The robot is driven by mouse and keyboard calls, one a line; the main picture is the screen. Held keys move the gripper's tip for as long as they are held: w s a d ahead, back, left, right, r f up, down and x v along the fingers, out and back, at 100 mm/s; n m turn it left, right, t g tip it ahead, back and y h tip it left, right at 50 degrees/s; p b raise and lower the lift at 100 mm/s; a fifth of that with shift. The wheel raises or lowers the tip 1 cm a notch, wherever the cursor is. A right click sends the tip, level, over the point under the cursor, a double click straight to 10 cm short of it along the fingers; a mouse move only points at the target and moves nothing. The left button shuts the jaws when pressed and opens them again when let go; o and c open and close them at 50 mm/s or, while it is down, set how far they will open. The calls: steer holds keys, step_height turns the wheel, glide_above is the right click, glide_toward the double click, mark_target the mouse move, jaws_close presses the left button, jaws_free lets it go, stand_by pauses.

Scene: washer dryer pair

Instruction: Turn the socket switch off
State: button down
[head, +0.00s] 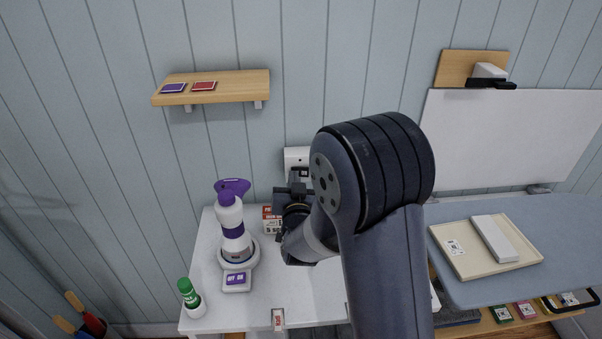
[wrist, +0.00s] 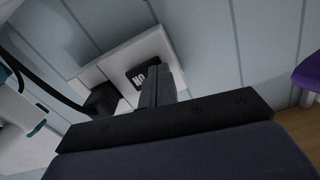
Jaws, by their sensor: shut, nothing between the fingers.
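The white socket plate (head: 298,156) is on the wall above the white worktop, partly hidden behind my arm. In the wrist view the plate (wrist: 100,62) appears tilted. It carries a black switch (wrist: 139,76) with white lettering that reads "NO" as seen here, perhaps "ON" turned round. A black plug (wrist: 102,99) with a cable sits beside the switch on the plate. My gripper (head: 298,178) is shut and empty in front of the plate. In the wrist view its fingertips (wrist: 160,78) are right by the switch and cover part of it; I cannot tell whether they touch.
A white bottle with a purple top (head: 232,225) stands left of my gripper, with a green-capped bottle (head: 190,293) farther left. A red-and-white box (head: 270,220) is close below my gripper. A wooden shelf (head: 232,88) is above left. An ironing-board-like blue surface (head: 500,285) is at right.

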steer(key=shift+w+r, duration=0.1)
steer(key=shift+r, duration=0.15)
steer(key=shift+s+f+b, duration=0.15)
steer(key=shift+s+b, duration=0.35)
steer(key=shift+s, duration=0.7)
steer(key=shift+s+f+b, duration=0.1)
steer(key=shift+s+b, duration=0.35)
steer(key=shift+s, duration=0.75)
steer(key=s+b, duration=0.2)
steer(key=s, duration=0.9)
steer(key=shift+w, duration=0.2)
